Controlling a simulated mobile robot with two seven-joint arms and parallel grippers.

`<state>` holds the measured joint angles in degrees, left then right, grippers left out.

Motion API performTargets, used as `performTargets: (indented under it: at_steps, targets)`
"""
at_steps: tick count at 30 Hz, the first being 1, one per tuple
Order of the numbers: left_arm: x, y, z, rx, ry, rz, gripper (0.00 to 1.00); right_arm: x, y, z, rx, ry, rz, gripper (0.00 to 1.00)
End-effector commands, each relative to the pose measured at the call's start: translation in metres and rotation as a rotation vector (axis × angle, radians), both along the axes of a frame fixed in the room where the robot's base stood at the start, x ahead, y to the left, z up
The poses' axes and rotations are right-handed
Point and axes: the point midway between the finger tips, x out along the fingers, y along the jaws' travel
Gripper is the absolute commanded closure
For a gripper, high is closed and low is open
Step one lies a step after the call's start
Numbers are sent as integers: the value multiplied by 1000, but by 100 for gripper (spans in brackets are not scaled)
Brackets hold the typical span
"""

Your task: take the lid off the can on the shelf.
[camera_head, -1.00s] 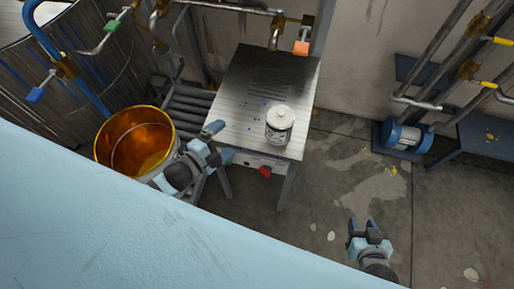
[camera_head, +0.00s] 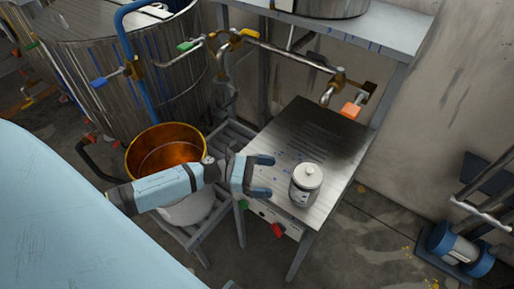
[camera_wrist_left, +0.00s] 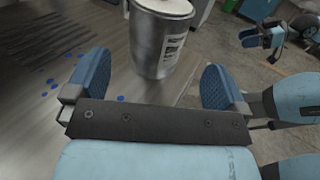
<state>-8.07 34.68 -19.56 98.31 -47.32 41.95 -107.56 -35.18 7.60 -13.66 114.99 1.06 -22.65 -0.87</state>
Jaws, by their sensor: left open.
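A grey metal can (camera_head: 303,193) with a label stands upright on a steel-topped table (camera_head: 268,150). A white lid (camera_head: 308,176) with a small knob sits on it. My left gripper (camera_head: 264,177) is open and empty, just left of the can, its fingers pointing at it. In the left wrist view the can (camera_wrist_left: 158,45) stands beyond the gap between the two blue fingers; the lid (camera_wrist_left: 165,6) is cut off by the top edge. My right gripper (camera_wrist_left: 262,36) shows small at the upper right of that view, its fingers apart and empty.
An open copper-coloured bucket (camera_head: 165,150) stands left of the table, on a roller rack (camera_head: 205,225). Pipes with an orange-handled valve (camera_head: 351,110) hang behind the table. A blue motor (camera_head: 462,248) stands at the right. A red knob (camera_head: 278,231) sits on the table's front.

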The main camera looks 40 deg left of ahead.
Motion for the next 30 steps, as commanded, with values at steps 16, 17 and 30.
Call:
performTargets:
  at_steps: [16, 17, 30]
  targets:
    - [45, -84, 1, -3, 2, 2, 0, -1, -5, 14, -18, -5, 3, 57]
    - [46, -85, 1, -2, 2, 2, 0, -1, -5, 14, -18, -5, 3, 57]
    - [50, -92, 0, -1, 3, 3, 7, 0, -4, 18, -16, -9, 5, 57]
